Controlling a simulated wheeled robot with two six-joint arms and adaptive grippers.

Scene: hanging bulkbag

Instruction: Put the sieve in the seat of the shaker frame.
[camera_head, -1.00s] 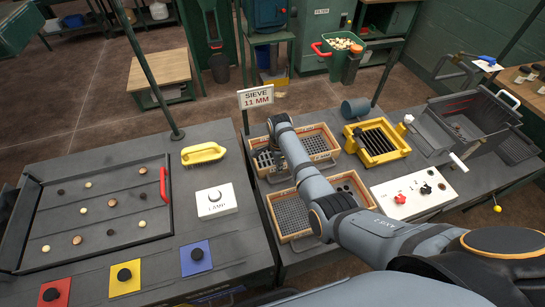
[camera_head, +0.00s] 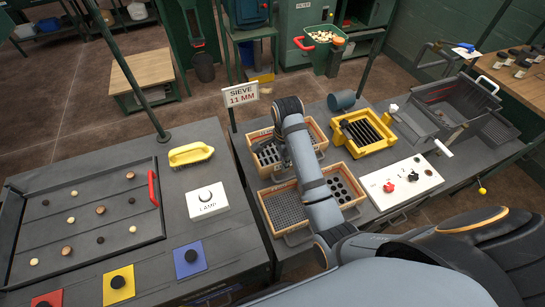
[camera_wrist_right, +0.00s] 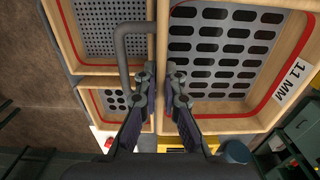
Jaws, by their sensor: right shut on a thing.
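The 11 MM sieve (camera_wrist_right: 220,45), a wooden frame with a red line and oval holes, fills the right of the wrist view. In the head view it is the back sieve (camera_head: 264,152), partly covered by my right arm. My right gripper (camera_wrist_right: 158,78) is shut on this sieve's near wall, beside a grey bent handle (camera_wrist_right: 119,45). In the head view my arm hides the fingertips. I cannot tell whether the sieve is raised. The yellow shaker frame (camera_head: 341,134), with dark bars in it, stands just right of the sieve. My left gripper is out of view.
A fine-mesh sieve (camera_head: 284,207) and a round-hole sieve (camera_head: 346,188) stand in front. The sign (camera_head: 241,94) reads SIEVE 11 MM.

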